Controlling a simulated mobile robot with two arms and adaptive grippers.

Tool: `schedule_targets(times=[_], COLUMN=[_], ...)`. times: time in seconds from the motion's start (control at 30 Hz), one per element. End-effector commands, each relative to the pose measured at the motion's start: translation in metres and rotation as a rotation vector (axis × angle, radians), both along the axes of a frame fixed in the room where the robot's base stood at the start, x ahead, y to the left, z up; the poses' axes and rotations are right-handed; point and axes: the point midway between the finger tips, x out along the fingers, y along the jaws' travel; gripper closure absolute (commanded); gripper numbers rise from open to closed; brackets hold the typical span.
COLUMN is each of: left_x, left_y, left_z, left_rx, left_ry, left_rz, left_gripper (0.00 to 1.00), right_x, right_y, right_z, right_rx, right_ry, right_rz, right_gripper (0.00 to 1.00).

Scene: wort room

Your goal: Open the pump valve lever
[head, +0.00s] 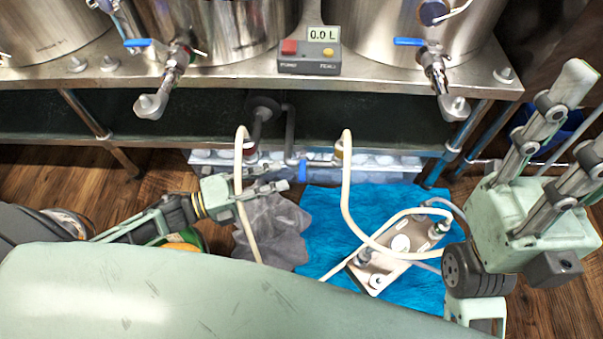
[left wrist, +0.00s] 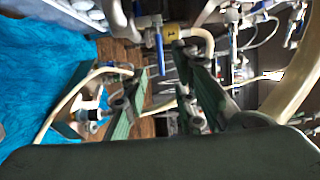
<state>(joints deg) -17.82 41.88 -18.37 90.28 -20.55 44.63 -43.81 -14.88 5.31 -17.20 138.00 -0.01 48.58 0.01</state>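The blue pump valve lever (head: 302,171) hangs on the pipework under the steel bench, above the blue cloth. In the left wrist view the blue lever (left wrist: 160,55) shows beside a brass-coloured fitting, ahead of the gap between my fingers. My left gripper (head: 275,187) is just left of the lever and slightly nearer, apart from it. Its two green fingers (left wrist: 160,105) stand apart in the left wrist view, with nothing held between them. My right gripper (head: 588,112) is raised at the right edge, fingers apart and empty, far from the lever.
A pump plate (head: 380,268) with hoses lies on the blue cloth (head: 320,215). A pale hose (head: 243,195) passes across my left gripper. A grey cloth (head: 275,230) lies below it. Steel kettles and a 0.0 L display box (head: 309,64) stand on the bench (head: 230,74).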

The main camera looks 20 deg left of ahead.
Motion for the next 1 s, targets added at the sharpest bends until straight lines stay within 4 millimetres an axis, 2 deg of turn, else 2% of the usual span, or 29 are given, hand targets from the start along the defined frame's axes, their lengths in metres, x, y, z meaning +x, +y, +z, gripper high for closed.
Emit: schedule_targets(times=[0.1, 0.3, 0.7, 1.0], left_x=[0.014, 0.031, 0.036, 0.036], left_y=[-0.017, -0.038, -0.045, -0.045], left_z=[-0.001, -0.001, 0.001, 0.001], left_rx=[-0.003, -0.004, -0.004, -0.004], left_ry=[-0.005, -0.002, 0.000, 0.000], left_rz=[-0.002, 0.000, 0.001, 0.001], left_gripper=[0.74, 0.74, 0.74, 1.00], right_x=[0.001, 0.003, 0.002, 0.002], right_y=[0.001, 0.002, 0.001, 0.001], right_z=[0.000, 0.002, 0.011, 0.010], right_rx=[-0.001, -0.008, 0.002, 0.002], right_ry=[-0.020, -0.036, -0.062, -0.059], right_rz=[-0.001, -0.002, -0.004, -0.004], right_gripper=[0.60, 0.60, 0.60, 0.60])
